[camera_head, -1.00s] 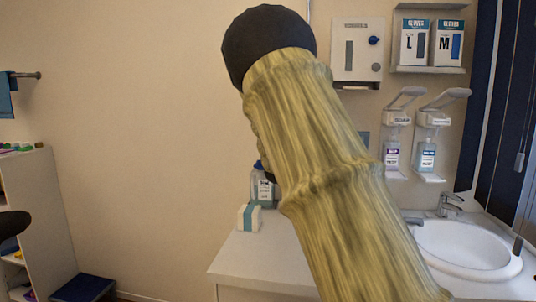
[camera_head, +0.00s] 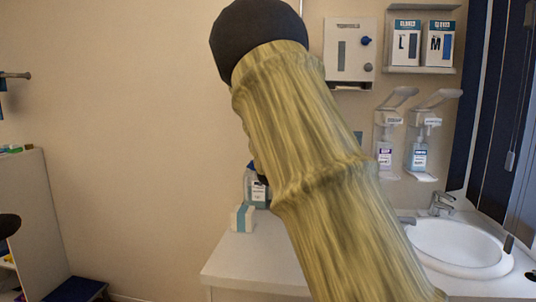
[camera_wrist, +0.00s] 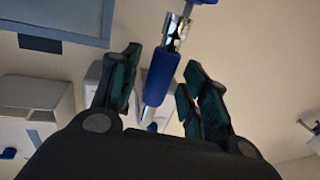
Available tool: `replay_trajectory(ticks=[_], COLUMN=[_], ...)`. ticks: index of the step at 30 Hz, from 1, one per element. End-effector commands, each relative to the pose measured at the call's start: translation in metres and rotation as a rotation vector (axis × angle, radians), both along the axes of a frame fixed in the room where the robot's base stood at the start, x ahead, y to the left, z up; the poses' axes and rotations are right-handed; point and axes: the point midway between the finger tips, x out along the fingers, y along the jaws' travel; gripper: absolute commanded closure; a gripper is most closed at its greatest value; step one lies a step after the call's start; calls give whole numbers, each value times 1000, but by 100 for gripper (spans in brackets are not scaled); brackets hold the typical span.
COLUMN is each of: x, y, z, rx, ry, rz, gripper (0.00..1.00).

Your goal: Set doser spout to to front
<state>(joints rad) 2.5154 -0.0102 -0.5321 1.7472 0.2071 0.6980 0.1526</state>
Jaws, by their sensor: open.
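My gripper (camera_wrist: 162,62) is open in the wrist view, its green-padded fingers on either side of a blue rod (camera_wrist: 160,78) with a chrome collar. I cannot tell whether the pads touch the rod. In the head view my yellow-sleeved arm hides the gripper. A bottle with a teal lower part and white label (camera_head: 257,190) stands on the counter, partly behind my arm. Two wall dispensers with long levers, a left one (camera_head: 388,118) and a right one (camera_head: 425,120), hang above the sink. No spout is clearly identifiable as the doser's.
The white counter (camera_head: 238,262) holds a small white-and-teal box (camera_head: 242,218) beside the bottle. The sink (camera_head: 455,248) and tap (camera_head: 440,202) are at right. A towel box (camera_head: 350,55) and glove boxes (camera_head: 420,42) hang above. A dark blue step (camera_head: 75,290) stands at lower left.

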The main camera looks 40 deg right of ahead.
Motion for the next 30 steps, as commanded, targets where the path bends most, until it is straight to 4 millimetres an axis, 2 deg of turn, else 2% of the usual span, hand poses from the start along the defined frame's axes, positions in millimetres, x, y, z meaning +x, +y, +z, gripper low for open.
replay_trajectory(ticks=[9, 15, 21, 30], x=[-49, -73, -84, -86], y=[33, 49, 56, 57], z=[1, 0, 0, 0], rx=[0, 0, 0, 0], ry=[0, 0, 0, 0], rz=[1, 2, 1, 1], gripper=[55, 55, 55, 55])
